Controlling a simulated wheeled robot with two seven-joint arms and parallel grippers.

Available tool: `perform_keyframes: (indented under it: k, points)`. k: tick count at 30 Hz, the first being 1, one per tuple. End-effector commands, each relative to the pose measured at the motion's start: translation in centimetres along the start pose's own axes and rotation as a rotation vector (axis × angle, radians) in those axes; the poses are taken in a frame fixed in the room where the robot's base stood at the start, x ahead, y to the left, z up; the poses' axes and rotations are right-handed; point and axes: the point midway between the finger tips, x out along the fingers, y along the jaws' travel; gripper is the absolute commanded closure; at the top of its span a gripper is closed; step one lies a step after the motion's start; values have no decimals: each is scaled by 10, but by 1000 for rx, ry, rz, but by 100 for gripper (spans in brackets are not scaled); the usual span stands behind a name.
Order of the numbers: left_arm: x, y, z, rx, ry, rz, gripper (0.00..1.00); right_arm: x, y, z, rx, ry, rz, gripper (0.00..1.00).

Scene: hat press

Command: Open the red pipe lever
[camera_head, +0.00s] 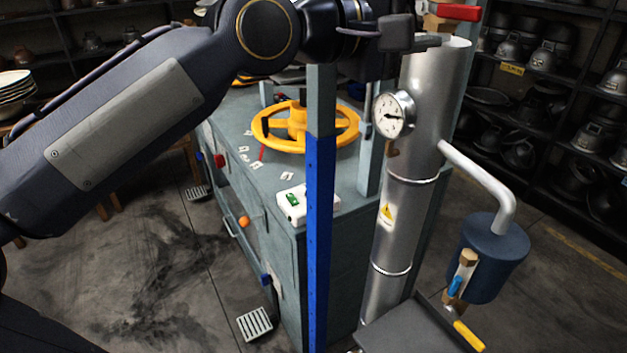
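A red lever (455,11) lies roughly level at the top edge of the picture, above the silver pipe (418,110). A brownish fitting (440,24) sits just below it. The top of the lever's surroundings is cut off by the frame. My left arm comes in from the left across the top. I see no contact with the lever. The finger gap is not clear from this angle. My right gripper is not in view.
A pressure gauge (393,114) sticks out from the pipe. A blue post (320,240) stands before the grey machine with a yellow handwheel (297,122). Shelves (545,85) of hat moulds stand right.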

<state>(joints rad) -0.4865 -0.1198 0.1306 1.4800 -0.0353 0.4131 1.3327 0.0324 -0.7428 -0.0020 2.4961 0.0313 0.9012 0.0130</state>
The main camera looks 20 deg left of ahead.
Motion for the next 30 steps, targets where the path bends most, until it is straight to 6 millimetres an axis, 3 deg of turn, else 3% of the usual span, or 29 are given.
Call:
perform_keyframes:
  k: [12, 30]
  points:
    - [-33, -71, -28, 196, 48, -191, 62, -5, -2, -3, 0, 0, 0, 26]
    - [-91, -174, -48, 431, 28, -464, 62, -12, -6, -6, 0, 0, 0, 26]
